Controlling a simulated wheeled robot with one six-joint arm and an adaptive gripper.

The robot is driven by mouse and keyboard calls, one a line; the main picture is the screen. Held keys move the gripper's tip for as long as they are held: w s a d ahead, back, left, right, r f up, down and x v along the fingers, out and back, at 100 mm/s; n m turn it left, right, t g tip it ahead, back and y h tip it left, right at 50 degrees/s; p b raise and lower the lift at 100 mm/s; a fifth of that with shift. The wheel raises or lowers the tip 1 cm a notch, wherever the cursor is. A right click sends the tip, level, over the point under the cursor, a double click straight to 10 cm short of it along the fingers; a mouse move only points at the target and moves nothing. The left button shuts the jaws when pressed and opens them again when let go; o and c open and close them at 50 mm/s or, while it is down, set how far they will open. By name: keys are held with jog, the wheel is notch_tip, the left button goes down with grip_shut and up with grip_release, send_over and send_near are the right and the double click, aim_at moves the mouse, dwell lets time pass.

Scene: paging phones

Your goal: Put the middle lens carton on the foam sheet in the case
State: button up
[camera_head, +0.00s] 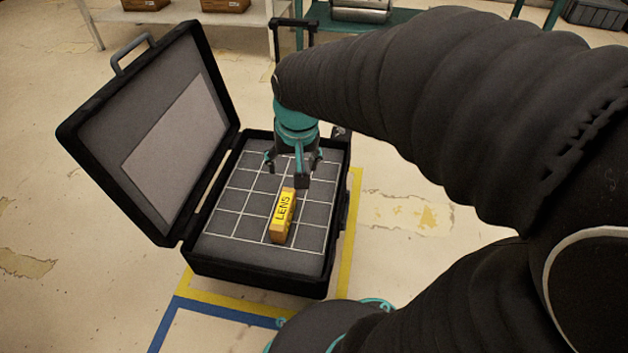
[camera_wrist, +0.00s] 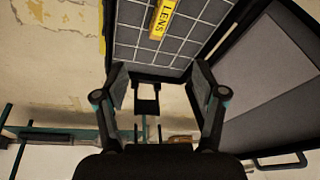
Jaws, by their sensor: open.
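A yellow carton (camera_head: 283,216) marked LENS lies on the grey foam sheet (camera_head: 225,222) with white grid lines, inside the open black case (camera_head: 240,279). The carton also shows at the top edge of the wrist view (camera_wrist: 162,18), partly cut off. My gripper (camera_head: 293,176) is over the far part of the foam, behind the carton in the head view, with its fingers pointing down. In the wrist view its fingers (camera_wrist: 159,82) are spread apart with nothing between them. The gripper is apart from the carton. I see no other lens carton.
The case lid (camera_head: 147,125) stands open on the left. Yellow tape (camera_head: 350,225) and blue tape (camera_head: 215,310) mark the floor around the case. A white shelf (camera_head: 185,17) with brown boxes and a teal table (camera_head: 405,22) stand behind. Floor on the left is clear.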

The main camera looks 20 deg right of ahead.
jog(key=s+r+n+t, duration=0.2)
jog(key=s+r, duration=0.3)
jog(key=s, duration=0.7)
jog(key=shift+s+n, duration=0.3)
jog(key=shift+s, duration=0.05)
